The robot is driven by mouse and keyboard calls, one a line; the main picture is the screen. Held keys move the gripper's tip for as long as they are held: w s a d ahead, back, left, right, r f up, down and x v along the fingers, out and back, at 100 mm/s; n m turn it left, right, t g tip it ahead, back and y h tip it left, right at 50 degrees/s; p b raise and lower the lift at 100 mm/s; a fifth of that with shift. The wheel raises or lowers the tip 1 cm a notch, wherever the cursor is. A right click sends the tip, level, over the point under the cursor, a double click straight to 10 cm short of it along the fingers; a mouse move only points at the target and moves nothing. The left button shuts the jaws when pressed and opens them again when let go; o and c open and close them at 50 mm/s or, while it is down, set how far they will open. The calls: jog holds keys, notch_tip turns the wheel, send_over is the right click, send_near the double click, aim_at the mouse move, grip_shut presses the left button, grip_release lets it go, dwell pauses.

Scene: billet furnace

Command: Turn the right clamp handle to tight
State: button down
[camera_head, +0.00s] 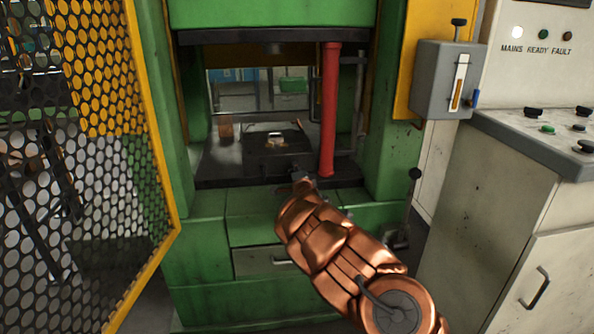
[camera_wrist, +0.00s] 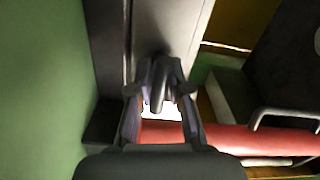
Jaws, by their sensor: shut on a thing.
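My gripper (camera_head: 297,178) reaches to the front edge of the dark press bed, left of the red column's foot. In the wrist view my gripper (camera_wrist: 160,92) has its two fingers closed around a dark, rounded bar, which appears to be the right clamp handle (camera_wrist: 158,82). The bar lies between the fingertips, against a pale grey plate. In the head view my gripper and arm hide the handle. How tight the clamp is cannot be told.
The red column (camera_head: 329,110) stands close to my gripper and also crosses the wrist view (camera_wrist: 240,139). The green press frame (camera_head: 398,120) encloses the bed (camera_head: 230,165). A yellow-framed mesh guard (camera_head: 150,130) stands left. A control cabinet (camera_head: 500,200) and a lever (camera_head: 413,190) stand right.

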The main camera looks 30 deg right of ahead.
jog(key=shift+m+p, duration=0.7)
jog(key=shift+p, duration=0.6)
jog(key=m+p, duration=0.2)
jog(key=shift+r+p, duration=0.15)
jog(key=shift+p, duration=0.25)
jog(key=m+p, duration=0.3)
jog(key=m, duration=0.1)
jog(key=shift+m, duration=0.3)
jog(key=m+p, duration=0.1)
jog(key=m, duration=0.3)
jog(key=shift+f+m+p, duration=0.2)
jog(key=shift+m+p, duration=0.1)
jog(key=shift+p, duration=0.1)
jog(key=m+p, duration=0.2)
jog(key=m, duration=0.3)
jog(key=shift+f, duration=0.1)
jog(key=shift+m, duration=0.3)
jog(key=c, duration=1.1)
grip_release()
